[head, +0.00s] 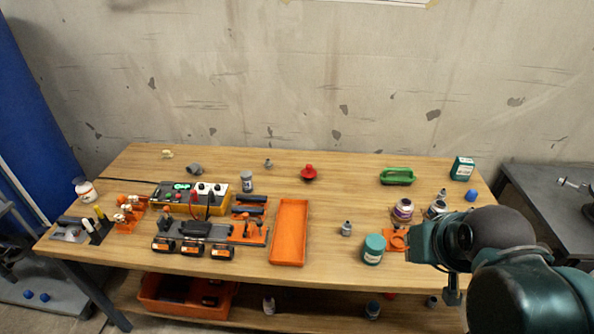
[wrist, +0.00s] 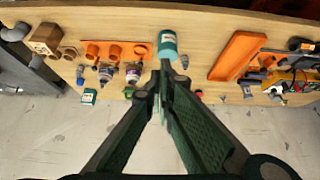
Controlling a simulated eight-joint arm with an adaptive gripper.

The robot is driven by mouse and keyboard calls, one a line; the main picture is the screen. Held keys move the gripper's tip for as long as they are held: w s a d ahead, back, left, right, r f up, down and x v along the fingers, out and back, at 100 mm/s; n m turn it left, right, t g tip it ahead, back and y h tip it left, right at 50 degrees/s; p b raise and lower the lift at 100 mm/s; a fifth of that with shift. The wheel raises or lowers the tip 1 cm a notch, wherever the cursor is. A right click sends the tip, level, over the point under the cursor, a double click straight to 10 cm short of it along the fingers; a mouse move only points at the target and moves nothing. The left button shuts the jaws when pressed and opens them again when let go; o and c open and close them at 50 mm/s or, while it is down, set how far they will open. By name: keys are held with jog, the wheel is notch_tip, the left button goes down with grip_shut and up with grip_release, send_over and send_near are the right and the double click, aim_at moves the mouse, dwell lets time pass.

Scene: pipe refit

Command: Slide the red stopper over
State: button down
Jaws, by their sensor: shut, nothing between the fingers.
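The red stopper (head: 309,173) stands on the wooden table towards the back, a little right of the middle in the head view. It has a knob on top and a wider lower part. In the wrist view it is a small red spot (wrist: 198,94), partly behind my finger. My gripper (wrist: 160,82) is shut and empty, with its long dark green fingers pointing towards the table. In the head view my arm is at the right front, well apart from the stopper, and the fingertips cannot be made out.
An orange tray (head: 289,232) lies left of centre. A teal jar (head: 373,249) and a small grey bottle (head: 346,229) stand in front. A green tray (head: 397,176) is to the stopper's right. A grey canister (head: 247,181) is to its left. Bare tabletop surrounds the stopper.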

jog(key=w+a+r+n+g+p, duration=0.1)
jog(key=w+a+r+n, duration=0.15)
jog(key=w+r, duration=0.45)
jog(key=w+a+r+n+g+p, duration=0.1)
jog(key=w+a+r+n, duration=0.15)
jog(key=w, duration=0.75)
jog(key=w+a+n+g+p, duration=0.1)
jog(key=w+a+n, duration=0.1)
jog(key=w+a, duration=0.5)
jog(key=w+a+n+g+p, duration=0.1)
jog(key=w+a+n, duration=0.1)
jog(key=w, duration=0.9)
jog(key=w+a+f+n+g+p, duration=0.1)
jog(key=w+a+f+n, duration=0.1)
jog(key=w+a+f, duration=0.4)
jog(key=w+a+f+n+p, duration=0.1)
jog(key=w+a+f+n, duration=0.25)
jog(key=w+a, duration=0.4)
jog(key=w+a+f+n+g+p, duration=0.1)
jog(key=w+a+f, duration=0.3)
jog(key=f, duration=0.3)
jog(key=w+a+f+n+g+p, duration=0.1)
jog(key=w+a+f+n, duration=0.1)
jog(key=w+a+f, duration=0.3)
jog(key=shift+w+f, duration=0.15)
jog(key=shift+f, duration=1.3)
jog(key=shift+f, duration=0.1)
